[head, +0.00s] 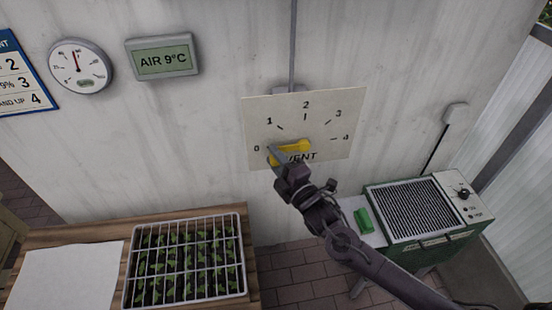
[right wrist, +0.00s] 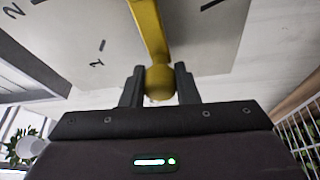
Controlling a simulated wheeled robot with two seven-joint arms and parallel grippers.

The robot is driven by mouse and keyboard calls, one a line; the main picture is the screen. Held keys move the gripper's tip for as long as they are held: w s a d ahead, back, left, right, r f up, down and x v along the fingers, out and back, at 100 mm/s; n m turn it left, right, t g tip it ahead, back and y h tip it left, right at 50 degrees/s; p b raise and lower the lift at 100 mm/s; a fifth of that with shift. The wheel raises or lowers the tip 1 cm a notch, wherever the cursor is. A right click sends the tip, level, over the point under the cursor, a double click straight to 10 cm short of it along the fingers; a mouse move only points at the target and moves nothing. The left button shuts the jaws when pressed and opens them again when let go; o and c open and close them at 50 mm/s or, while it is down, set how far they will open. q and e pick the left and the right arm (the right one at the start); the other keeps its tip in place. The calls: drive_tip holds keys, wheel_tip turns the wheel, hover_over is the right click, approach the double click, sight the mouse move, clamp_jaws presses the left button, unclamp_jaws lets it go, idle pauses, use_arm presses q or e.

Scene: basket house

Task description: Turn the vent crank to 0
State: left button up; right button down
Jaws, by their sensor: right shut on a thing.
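The yellow vent crank (head: 294,147) is on a pale dial plate (head: 330,110) on the wall, marked 0 to 4 above the word VENT. Its arm points left from the hub, with the knob end close to the 0 mark. My right gripper (head: 273,154) covers part of that end, so its exact alignment is hard to tell. In the right wrist view the gripper's two fingers (right wrist: 160,84) are shut on the crank's round yellow knob (right wrist: 159,75). My left gripper is not in view.
A display (head: 162,57) reads AIR 9°C, beside a round gauge (head: 80,66). A seedling tray (head: 240,262) and white sheet (head: 65,275) lie on a wooden bench (head: 255,290) below left. A green heater (head: 425,212) stands to the right, near my right arm.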

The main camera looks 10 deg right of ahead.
drive_tip(key=shift+f, duration=0.2)
drive_tip(key=c, duration=1.1)
unclamp_jaws()
drive_tip(key=shift+r, duration=0.1)
drive_tip(key=shift+s, duration=0.1)
drive_tip(key=shift+s+d, duration=0.1)
drive_tip(key=shift+s, duration=0.1)
drive_tip(key=b+v, duration=0.2)
drive_tip(key=v, duration=0.5)
drive_tip(key=shift+b, duration=0.3)
drive_tip(key=shift+s+d, duration=0.1)
